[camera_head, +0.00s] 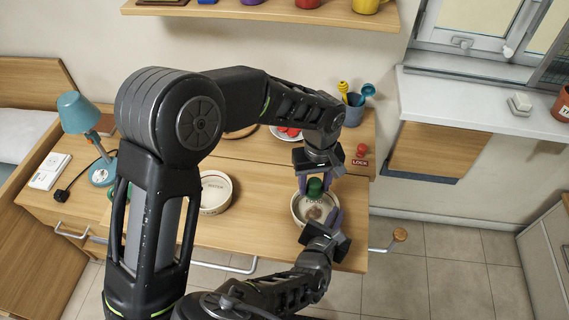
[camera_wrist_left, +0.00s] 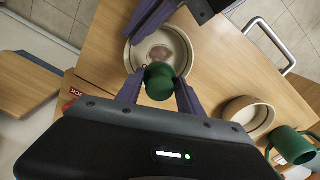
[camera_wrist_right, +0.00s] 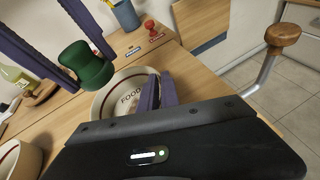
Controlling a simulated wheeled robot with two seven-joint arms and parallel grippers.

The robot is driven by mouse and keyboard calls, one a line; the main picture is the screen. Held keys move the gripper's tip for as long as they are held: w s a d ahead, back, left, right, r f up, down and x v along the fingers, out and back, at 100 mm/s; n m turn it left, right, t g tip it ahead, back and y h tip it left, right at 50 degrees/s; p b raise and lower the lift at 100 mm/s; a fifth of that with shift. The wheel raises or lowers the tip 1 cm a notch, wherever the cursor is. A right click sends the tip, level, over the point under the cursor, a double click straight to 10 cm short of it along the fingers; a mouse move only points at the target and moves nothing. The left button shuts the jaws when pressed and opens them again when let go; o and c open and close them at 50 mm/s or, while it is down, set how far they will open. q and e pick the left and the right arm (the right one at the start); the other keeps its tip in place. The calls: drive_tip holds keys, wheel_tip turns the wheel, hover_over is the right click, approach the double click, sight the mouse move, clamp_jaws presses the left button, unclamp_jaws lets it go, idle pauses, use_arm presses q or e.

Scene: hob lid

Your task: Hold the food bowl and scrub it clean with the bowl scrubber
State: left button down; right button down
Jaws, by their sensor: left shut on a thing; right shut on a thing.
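The food bowl (camera_head: 299,208) is cream-coloured, marked FOOD, and stands upright near the right end of the wooden desk. A brownish patch shows on its inner floor in the left wrist view (camera_wrist_left: 160,54). My right gripper (camera_head: 328,221) is shut on the bowl's near right rim; the bowl also shows in the right wrist view (camera_wrist_right: 118,97). My left gripper (camera_head: 316,184) is shut on the green bowl scrubber (camera_wrist_left: 159,81) and holds it at the bowl's far side. In the right wrist view the scrubber (camera_wrist_right: 86,66) appears above the rim; whether it touches the bowl, I cannot tell.
A second cream bowl (camera_head: 215,193) stands left of the food bowl. A green mug (camera_wrist_left: 292,145) is beyond it. Behind are a plate with red pieces (camera_head: 284,133), a red stamp-like object (camera_head: 361,150) and a utensil cup (camera_head: 357,110). The desk's right edge is close.

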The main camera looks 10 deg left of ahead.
use_arm(q)
drive_tip(key=shift+w+d+f+n, duration=0.2)
drive_tip(key=shift+n, duration=0.8)
drive_tip(key=n, duration=0.3)
drive_tip(key=shift+w+d, duration=0.15)
drive_tip(key=shift+w, duration=0.05)
